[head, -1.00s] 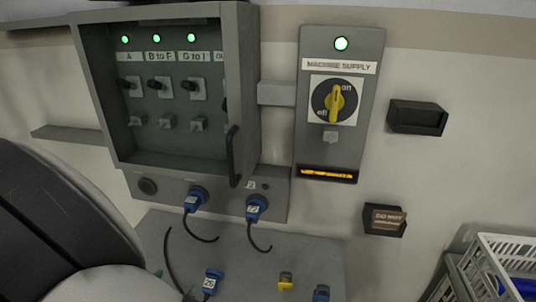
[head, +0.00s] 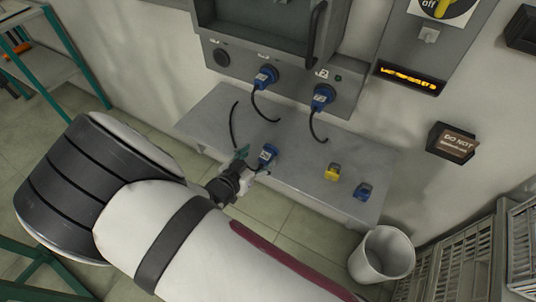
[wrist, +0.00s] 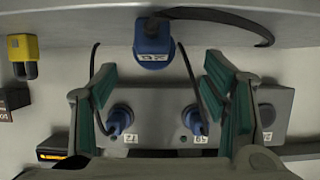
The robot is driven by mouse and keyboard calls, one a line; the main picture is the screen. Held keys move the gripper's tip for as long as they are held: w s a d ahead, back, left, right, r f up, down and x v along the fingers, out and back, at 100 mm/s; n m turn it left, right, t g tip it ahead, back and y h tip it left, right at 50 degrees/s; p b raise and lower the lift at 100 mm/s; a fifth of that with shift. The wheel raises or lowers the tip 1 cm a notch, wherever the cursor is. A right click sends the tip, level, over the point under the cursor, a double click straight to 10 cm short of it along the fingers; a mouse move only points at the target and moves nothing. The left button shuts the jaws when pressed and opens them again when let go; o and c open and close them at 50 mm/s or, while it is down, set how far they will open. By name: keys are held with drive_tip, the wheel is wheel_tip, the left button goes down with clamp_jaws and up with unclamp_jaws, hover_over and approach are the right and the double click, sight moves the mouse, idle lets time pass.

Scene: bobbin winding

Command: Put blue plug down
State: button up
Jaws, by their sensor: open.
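A blue plug (head: 267,154) with a white number label and a dark cable is on the grey shelf (head: 222,112) below the socket panel. My gripper (head: 241,156) is just left of this plug in the head view. In the wrist view, the blue plug (wrist: 153,46) shows at the top, between and beyond the two teal fingertips of my gripper (wrist: 159,72). The fingers are wide apart, with a visible gap on both sides of the plug. Nothing is held.
Two blue plugs (head: 264,77) (head: 323,95) sit in the panel's sockets with cables hanging. A yellow plug (head: 333,172) and another blue plug (head: 363,191) are farther right on the shelf. A white bin (head: 382,254) and crates (head: 462,262) stand at the right.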

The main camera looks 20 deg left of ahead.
sight(268, 152)
drive_tip(key=shift+d+x, duration=0.15)
drive_tip(key=shift+x, duration=1.2)
drive_tip(key=shift+d+x, duration=0.15)
drive_tip(key=shift+x, duration=1.2)
drive_tip(key=c, duration=1.4)
drive_tip(key=shift+r, duration=0.1)
